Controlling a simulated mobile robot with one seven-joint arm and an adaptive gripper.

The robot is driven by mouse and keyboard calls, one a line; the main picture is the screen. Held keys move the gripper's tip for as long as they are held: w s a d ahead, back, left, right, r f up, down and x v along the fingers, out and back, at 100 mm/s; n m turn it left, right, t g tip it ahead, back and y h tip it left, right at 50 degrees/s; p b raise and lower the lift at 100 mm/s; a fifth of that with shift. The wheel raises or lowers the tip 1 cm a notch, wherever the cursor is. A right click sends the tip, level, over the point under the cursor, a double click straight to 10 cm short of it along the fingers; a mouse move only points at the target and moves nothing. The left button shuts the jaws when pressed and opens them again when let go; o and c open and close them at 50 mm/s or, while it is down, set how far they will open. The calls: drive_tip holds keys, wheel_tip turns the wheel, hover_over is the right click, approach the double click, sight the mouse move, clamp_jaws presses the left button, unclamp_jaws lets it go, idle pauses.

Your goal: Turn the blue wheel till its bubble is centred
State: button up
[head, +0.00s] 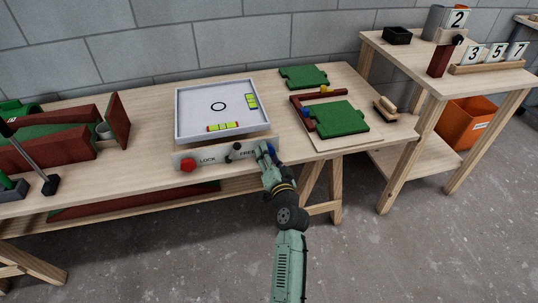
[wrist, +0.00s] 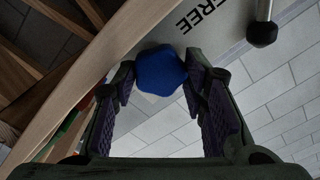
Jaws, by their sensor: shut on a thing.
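The blue wheel (wrist: 160,70) is a lobed knob on the front panel, right of the word FREE. My gripper (wrist: 160,78) is shut on it, with a purple-padded finger on each side. In the head view my gripper (head: 265,150) mostly hides the wheel. The white tray (head: 181,112) has a black ring on its floor and two yellow-green vials. One vial (head: 223,127) lies along the front edge, the other (head: 252,101) along the right edge. The bubbles are too small to place. A red wheel (head: 188,165) sits at the panel's left end.
A dark-knobbed lever (wrist: 262,34) stands by FREE on the panel (head: 208,159). Green pieces (head: 340,118) lie on a board to the right. Dark red battens (head: 70,140) stand at the left. Clear floor lies in front of the bench.

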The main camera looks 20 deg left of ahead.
drive_tip(key=o, duration=0.9)
drive_tip(key=v, duration=0.7)
drive_tip(key=shift+s+d, duration=0.2)
drive_tip(key=shift+s, duration=0.05)
drive_tip(key=shift+o, duration=0.2)
